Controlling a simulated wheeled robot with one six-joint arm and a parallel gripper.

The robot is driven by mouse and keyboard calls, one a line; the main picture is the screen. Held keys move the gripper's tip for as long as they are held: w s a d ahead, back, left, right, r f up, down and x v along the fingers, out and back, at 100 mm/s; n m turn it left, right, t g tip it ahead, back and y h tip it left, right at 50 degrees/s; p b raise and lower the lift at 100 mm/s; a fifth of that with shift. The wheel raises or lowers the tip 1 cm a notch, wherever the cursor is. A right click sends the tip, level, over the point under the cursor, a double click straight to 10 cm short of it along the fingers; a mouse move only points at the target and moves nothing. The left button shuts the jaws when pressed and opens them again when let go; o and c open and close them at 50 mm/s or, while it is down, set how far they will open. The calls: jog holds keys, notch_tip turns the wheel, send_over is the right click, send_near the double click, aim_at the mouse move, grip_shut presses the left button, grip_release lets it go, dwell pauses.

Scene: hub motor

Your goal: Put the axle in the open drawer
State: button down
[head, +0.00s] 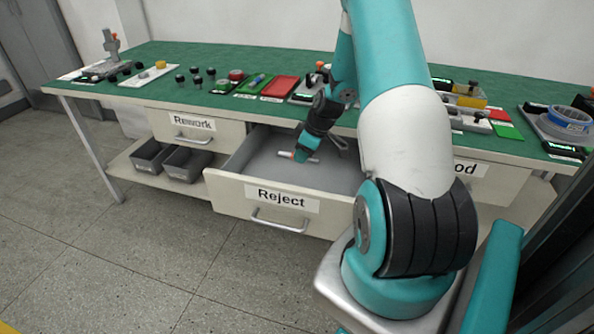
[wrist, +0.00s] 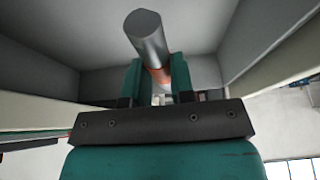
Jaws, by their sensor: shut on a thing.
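The axle (wrist: 147,37) is a grey metal rod with a copper-coloured band. In the wrist view it is held between the two teal fingers of my gripper (wrist: 159,80). In the head view the axle (head: 312,159) shows as a short light rod at my gripper (head: 300,155), which is shut on it. The open drawer (head: 225,190), labelled Reject, is pulled out below the bench. My gripper and the axle are within the drawer's outline. The drawer looks empty around them, and I cannot tell whether the axle touches its floor.
The green bench top (head: 190,55) above carries several parts, a red tray (head: 281,87) and a blue tape roll (head: 570,118). The Rework drawer (head: 190,124) is shut at left. Dark bins (head: 187,162) stand on the shelf below. The floor at left is clear.

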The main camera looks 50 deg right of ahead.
jog(key=shift+w+f+b, duration=0.2)
jog(key=shift+f+b, duration=1.95)
jog(key=shift+f, duration=1.4)
jog(key=shift+f+b, duration=0.8)
jog(key=shift+f, duration=0.35)
jog(key=shift+s+f, duration=0.15)
jog(key=shift+f, duration=0.35)
jog(key=shift+c, duration=2.4)
grip_release()
jog(key=shift+r+p, duration=2.45)
jog(key=shift+r, duration=1.15)
